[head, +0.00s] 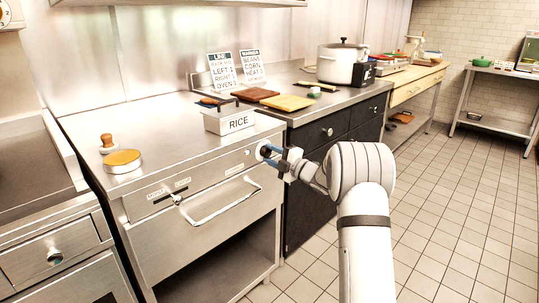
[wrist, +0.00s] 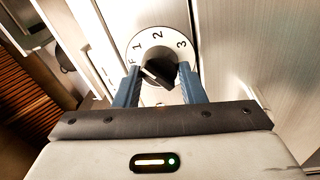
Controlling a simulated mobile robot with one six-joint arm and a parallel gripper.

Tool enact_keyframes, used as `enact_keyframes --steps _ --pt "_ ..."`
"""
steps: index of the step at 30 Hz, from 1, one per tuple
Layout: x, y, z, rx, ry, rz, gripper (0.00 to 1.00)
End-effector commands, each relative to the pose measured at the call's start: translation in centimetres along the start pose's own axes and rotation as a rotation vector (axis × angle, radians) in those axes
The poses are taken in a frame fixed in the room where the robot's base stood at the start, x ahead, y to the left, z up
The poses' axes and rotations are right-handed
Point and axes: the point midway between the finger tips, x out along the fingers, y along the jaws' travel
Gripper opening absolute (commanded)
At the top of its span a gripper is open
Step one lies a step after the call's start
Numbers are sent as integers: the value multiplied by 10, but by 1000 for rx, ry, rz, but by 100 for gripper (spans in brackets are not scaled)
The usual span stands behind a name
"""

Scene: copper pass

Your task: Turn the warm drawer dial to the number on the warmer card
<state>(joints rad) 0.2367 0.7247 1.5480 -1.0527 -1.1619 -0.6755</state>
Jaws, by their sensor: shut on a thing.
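The warm drawer dial (wrist: 159,48) is a pale disc with the numbers 1, 2 and 3 and a black knob (wrist: 160,72) at its centre. My gripper (wrist: 160,82) has its blue fingers on either side of the knob and is shut on it. Where the knob points is hard to tell. In the head view my gripper (head: 269,153) is at the right end of the steel drawer front, and its fingers mostly cover the dial. The warmer card (head: 252,68) stands upright on the back counter. It lists beans, corn and heat; the heat number is too small to read surely.
A second card (head: 223,70) stands left of the warmer card. A rice box (head: 229,120) sits on the counter above the dial. The drawer handle (head: 222,205) sticks out left of my gripper. The tiled floor (head: 445,210) at the right is clear.

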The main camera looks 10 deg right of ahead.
Motion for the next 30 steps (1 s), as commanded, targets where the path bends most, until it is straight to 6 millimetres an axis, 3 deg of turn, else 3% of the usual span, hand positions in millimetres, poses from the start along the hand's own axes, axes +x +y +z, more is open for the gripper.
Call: enact_keyframes --steps 30 --pt "-2 -1 -1 965 -84 71 14"
